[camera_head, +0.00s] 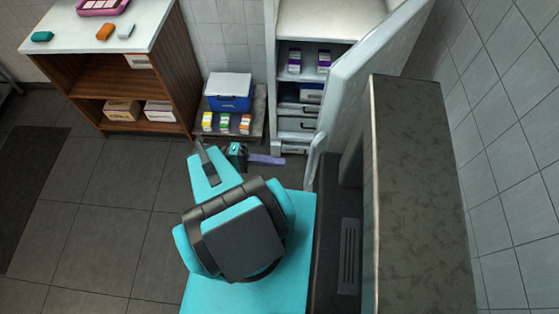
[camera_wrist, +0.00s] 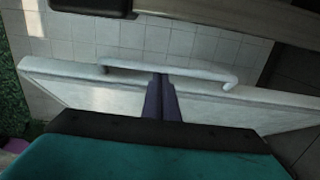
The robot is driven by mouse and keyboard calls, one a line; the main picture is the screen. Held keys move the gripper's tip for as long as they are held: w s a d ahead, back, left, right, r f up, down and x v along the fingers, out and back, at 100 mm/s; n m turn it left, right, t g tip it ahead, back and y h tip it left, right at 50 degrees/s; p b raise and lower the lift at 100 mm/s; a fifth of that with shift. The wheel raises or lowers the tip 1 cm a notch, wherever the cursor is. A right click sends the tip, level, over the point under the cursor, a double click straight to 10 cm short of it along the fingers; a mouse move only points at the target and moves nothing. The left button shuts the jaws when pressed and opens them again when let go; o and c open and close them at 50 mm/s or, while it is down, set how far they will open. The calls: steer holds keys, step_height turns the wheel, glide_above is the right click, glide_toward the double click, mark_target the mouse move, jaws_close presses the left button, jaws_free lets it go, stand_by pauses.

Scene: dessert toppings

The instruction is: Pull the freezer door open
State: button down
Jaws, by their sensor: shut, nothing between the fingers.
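The freezer (camera_head: 272,75) stands at the back in the head view. Its white door (camera_head: 345,85) is swung wide open to the right, and the interior shows. The door's handle (camera_head: 314,160) is a pale bar at its near end. My gripper (camera_head: 280,161) has purple fingers, held together and empty, left of the door on the side of the freezer opening. In the wrist view, the fingers (camera_wrist: 161,80) overlap the white door (camera_wrist: 80,90), with their tips by the handle bar (camera_wrist: 165,70). I cannot tell whether they touch it.
A dark-topped cabinet (camera_head: 415,150) stands right of the door, with a tiled wall beyond. A low shelf (camera_head: 255,120) with a blue cooler (camera_head: 229,92) and small cartons is left of the freezer. A wooden shelf unit (camera_head: 140,75) is farther left.

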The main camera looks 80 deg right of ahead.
steer(key=shift+w, duration=0.4)
